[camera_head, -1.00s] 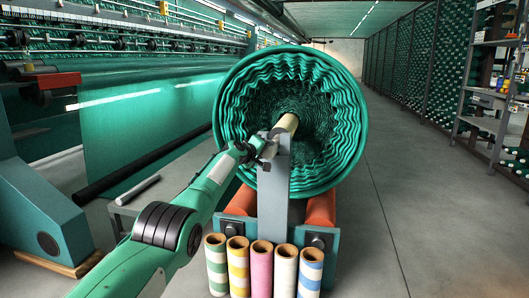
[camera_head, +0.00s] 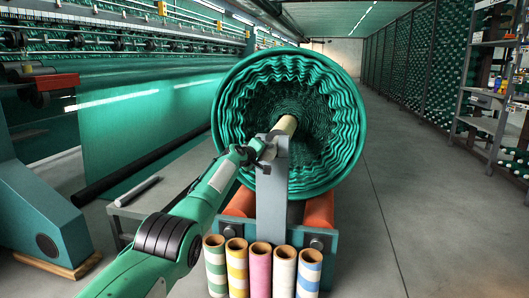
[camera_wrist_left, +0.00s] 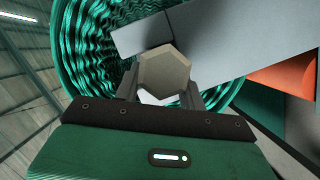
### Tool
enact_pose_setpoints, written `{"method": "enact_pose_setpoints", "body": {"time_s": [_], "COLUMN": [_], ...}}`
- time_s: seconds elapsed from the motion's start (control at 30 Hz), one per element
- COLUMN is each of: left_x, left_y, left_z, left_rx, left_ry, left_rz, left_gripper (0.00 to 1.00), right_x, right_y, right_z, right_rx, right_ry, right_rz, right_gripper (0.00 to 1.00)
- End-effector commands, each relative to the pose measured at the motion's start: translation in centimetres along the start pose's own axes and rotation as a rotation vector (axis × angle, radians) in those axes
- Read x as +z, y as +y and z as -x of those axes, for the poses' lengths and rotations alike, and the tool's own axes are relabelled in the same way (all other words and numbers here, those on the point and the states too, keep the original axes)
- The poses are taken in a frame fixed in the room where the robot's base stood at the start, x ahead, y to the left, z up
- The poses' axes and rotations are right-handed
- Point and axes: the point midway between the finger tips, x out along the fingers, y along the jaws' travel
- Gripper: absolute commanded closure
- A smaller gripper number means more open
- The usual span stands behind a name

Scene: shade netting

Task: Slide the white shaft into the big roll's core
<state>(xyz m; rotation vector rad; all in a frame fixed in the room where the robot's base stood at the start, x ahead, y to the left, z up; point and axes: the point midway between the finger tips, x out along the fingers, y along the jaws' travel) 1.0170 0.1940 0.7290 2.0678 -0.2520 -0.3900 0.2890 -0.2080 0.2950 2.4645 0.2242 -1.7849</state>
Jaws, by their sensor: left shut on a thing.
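The big green roll (camera_head: 235,100) lies with its ruffled end towards me. My left gripper (camera_head: 266,148) is at the left of the plate's top, just below the core's near end. In the left wrist view the gripper (camera_wrist_left: 162,92) is shut on a pale six-sided piece (camera_wrist_left: 165,72), with a white patch below it. I cannot tell whether this piece is the shaft's end. A whitish rod (camera_head: 137,191) lies on a low bench at the left. My right gripper is out of view.
The roll rests on orange rollers (camera_head: 319,208). Several coloured tubes (camera_head: 261,270) stand upright in front of the plate. A green machine (camera_head: 40,215) fills the left side, and a shelf rack (camera_head: 485,95) stands at the right. The floor right of the roll is clear.

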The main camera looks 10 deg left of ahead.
Motion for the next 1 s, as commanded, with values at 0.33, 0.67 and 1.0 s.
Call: {"method": "enact_pose_setpoints", "body": {"time_s": [0.33, 0.67, 1.0], "left_x": [-0.42, -0.53, -0.59], "left_y": [0.57, 0.43, 0.24], "left_z": [0.11, 0.15, 0.16], "left_rx": [0.008, 0.007, 0.007], "left_ry": [0.008, 0.013, 0.017], "left_rz": [-0.002, -0.001, -0.001], "left_gripper": [1.00, 1.00, 0.49], "right_x": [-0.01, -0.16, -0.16], "right_y": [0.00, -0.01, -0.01], "right_z": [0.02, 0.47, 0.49], "right_rx": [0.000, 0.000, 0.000], "right_ry": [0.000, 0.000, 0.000], "right_rz": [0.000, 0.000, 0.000], "right_gripper": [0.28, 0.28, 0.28]}}
